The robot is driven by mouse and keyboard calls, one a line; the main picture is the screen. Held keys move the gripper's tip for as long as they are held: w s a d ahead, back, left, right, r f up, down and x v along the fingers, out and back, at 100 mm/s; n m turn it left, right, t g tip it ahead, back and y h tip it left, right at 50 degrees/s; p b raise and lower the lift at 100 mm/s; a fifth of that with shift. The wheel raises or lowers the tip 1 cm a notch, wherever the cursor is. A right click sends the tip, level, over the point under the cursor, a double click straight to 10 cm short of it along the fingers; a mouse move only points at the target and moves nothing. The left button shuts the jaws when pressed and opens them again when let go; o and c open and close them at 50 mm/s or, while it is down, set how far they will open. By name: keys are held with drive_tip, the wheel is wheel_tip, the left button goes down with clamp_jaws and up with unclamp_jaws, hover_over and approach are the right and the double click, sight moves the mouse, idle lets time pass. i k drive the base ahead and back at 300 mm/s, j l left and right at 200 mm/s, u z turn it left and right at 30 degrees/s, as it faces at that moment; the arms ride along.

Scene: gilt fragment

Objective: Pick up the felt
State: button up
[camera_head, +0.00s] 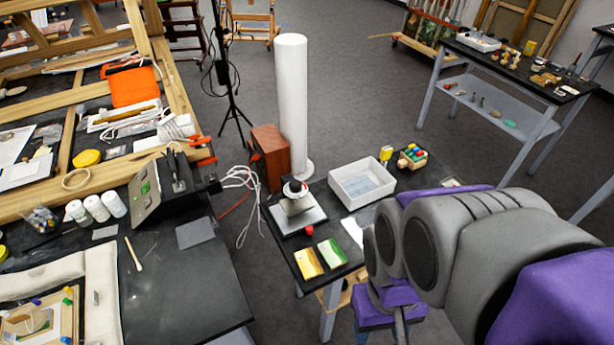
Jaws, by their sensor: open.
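A small grey flat square (195,232) lies on the left black table, near its right side. It looks like the felt, though I cannot be sure of the material. My arm comes in from the lower right, beside the small middle table. What seems to be my gripper (400,322) is low in the picture, partly hidden by my arm links, well to the right of the grey square. I see nothing held in it. Its fingertips do not show clearly.
The left black table (190,290) holds a black-and-grey device (160,190), white bottles (95,207) and a wooden stick (133,254). A gap of floor separates it from the middle table, which holds a white bin (362,183), a press-like device (297,208) and two sponges (320,258).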

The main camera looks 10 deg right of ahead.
sight(189, 235)
drive_tip(key=i+l+u, duration=0.4)
drive_tip(key=l, duration=0.2)
drive_tip(key=l+u, duration=0.2)
drive_tip(key=l, duration=0.15)
drive_tip(key=i+l+u, duration=0.2)
drive_tip(key=l, duration=0.15)
